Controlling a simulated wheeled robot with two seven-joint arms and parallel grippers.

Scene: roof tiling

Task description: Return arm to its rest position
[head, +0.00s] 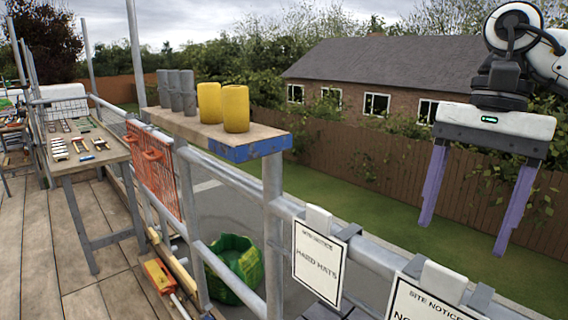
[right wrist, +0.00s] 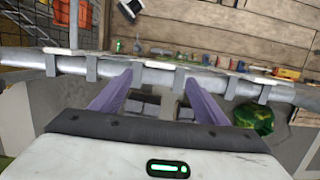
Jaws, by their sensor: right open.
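My right gripper (head: 466,210) is at the upper right of the head view, raised in the air beyond the scaffold rail. Its two purple fingers point down, spread apart, with nothing between them. In the right wrist view the open fingers (right wrist: 158,98) show over the grey rail and the ground below, and they hold nothing. My left gripper does not show in either view.
A scaffold rail (head: 237,178) with hanging signs (head: 319,262) runs below my right gripper. A plank (head: 205,132) holds yellow (head: 236,108) and grey cylinders. A table (head: 84,152) with tools stands left. A green bag (head: 235,268) lies low. Air around the gripper is clear.

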